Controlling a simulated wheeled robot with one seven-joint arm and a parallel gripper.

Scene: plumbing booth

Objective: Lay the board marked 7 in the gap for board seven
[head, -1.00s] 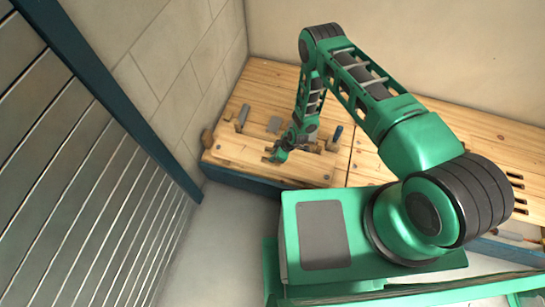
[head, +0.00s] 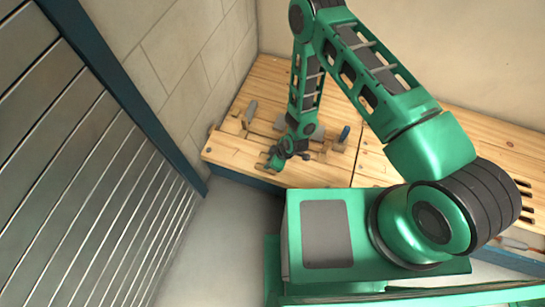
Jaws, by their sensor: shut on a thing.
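My gripper (head: 271,165) is low over the front edge of the wooden bench (head: 228,157), left of the seam in its top. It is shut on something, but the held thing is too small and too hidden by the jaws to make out. I cannot read a 7 on any board, and I cannot pick out the gap for board seven.
A grey tool (head: 251,109) lies at the bench's left, and a blue-handled tool (head: 344,133) stands right of my wrist. Small wooden blocks lie around them. A tiled wall (head: 185,75) closes the left side; a slatted shutter (head: 85,170) stands nearer. Grey floor lies in front.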

